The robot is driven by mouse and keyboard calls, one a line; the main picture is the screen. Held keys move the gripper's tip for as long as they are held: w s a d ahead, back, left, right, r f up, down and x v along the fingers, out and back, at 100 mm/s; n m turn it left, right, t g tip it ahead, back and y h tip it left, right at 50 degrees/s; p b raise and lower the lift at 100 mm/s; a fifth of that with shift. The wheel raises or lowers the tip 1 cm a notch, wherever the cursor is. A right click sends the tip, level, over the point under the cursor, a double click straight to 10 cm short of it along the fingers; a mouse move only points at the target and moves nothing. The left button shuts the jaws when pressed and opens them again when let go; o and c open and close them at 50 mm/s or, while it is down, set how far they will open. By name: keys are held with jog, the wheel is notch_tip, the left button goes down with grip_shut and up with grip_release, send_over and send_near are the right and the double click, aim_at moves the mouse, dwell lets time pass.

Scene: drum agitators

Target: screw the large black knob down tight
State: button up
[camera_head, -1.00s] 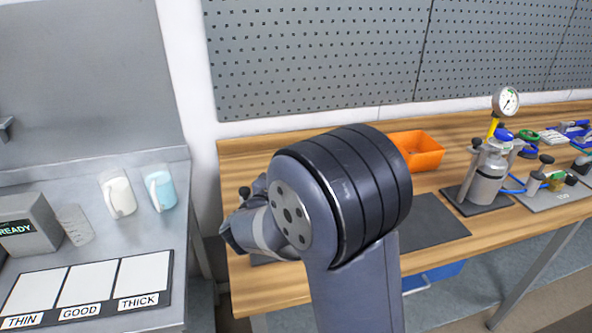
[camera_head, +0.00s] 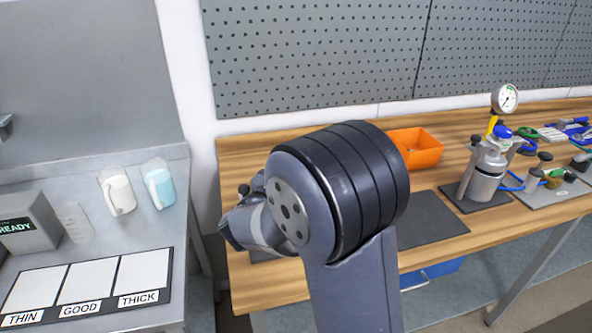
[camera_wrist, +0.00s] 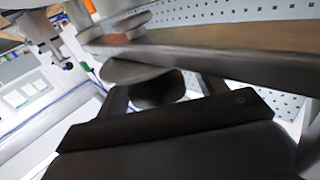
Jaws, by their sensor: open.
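In the wrist view a dark rounded thing (camera_wrist: 158,90), perhaps the large black knob, shows below a grey disc-like part (camera_wrist: 128,72). My gripper (camera_wrist: 163,92) has its fingers apart on either side of this dark thing; contact cannot be told. In the head view my arm covers my gripper and whatever is at it. A small black knob (camera_head: 244,189) shows just left of my wrist, above the bench; I cannot tell if it is the same knob.
The wooden bench (camera_head: 445,243) carries an orange bin (camera_head: 417,148), a dark mat (camera_head: 432,219) and a metal vessel (camera_head: 486,178) with a gauge (camera_head: 505,99). A grey table at left holds two cups (camera_head: 118,193) (camera_head: 160,187) and a labelled board (camera_head: 90,288). A pegboard stands behind.

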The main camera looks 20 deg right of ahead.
jog(key=b+v, duration=0.1)
jog(key=v, duration=0.9)
jog(key=shift+s+a, duration=0.25)
jog(key=shift+a+r, duration=0.1)
